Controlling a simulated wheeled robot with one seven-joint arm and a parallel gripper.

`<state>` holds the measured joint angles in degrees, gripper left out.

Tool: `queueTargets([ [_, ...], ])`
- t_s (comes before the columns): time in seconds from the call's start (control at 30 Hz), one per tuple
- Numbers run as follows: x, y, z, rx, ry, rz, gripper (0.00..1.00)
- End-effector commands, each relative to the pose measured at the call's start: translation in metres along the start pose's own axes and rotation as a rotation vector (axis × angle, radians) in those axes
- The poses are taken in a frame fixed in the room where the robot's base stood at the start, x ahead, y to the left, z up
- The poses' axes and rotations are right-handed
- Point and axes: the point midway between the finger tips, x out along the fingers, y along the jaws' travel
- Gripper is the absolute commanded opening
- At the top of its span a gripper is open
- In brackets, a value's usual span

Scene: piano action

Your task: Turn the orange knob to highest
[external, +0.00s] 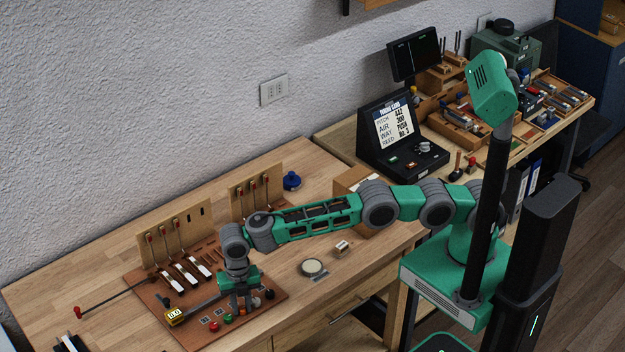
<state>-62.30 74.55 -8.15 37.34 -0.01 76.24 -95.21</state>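The reddish-brown board (193,337) lies on the wooden workbench and carries a row of small coloured knobs or buttons along its front right part. A small orange-red one (256,302) shows beside my gripper's fingers and may be the orange knob; its setting is too small to read. My gripper (241,302) points down over this row, with its fingers close to the board. I cannot tell whether the fingers touch or enclose anything, as they hide part of the row.
A red button (213,326), a green button (229,318) and a black knob (269,294) are close to the fingers. Upright wooden panels with hammers (178,236) stand behind. A round dish (313,268) lies to the right.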

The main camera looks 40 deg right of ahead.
Motion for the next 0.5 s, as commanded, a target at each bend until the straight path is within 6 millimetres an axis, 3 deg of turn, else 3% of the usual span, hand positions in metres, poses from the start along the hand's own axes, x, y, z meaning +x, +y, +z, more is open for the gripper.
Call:
queueTargets([
  [0.23, -0.0003, -0.0001, 0.0, 0.0, 0.0, 0.0, 0.0],
  [0.5, -0.0005, -0.0001, 0.0001, 0.001, 0.0, 0.0, 0.0],
])
